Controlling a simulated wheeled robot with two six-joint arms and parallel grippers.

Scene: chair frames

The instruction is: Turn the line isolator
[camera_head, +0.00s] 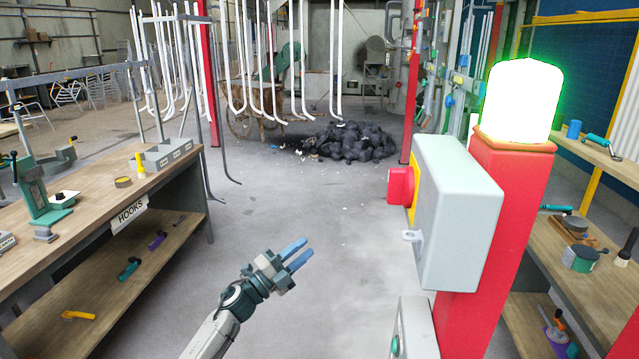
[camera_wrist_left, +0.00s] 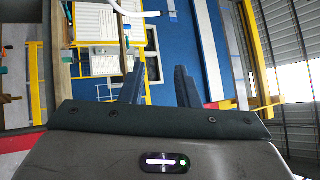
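The line isolator is a light grey box (camera_head: 455,215) on a red post, with a red knob (camera_head: 401,186) on a yellow plate (camera_head: 413,187) on its left-facing side. A small grey lug (camera_head: 412,236) sticks out below the knob. My left gripper (camera_head: 306,249) is below and left of the knob, well apart from it. Its two blue fingers are parallel with a gap between them, and nothing is held. The fingers also show in the left wrist view (camera_wrist_left: 160,80); the isolator is not recognisable there. My right gripper is not in view.
A lamp (camera_head: 521,100) glows green on top of the red post (camera_head: 495,220). A smaller grey box with a green button (camera_head: 395,346) is below the isolator. A wooden workbench (camera_head: 90,215) stands left, another bench (camera_head: 570,250) right. The floor between is clear.

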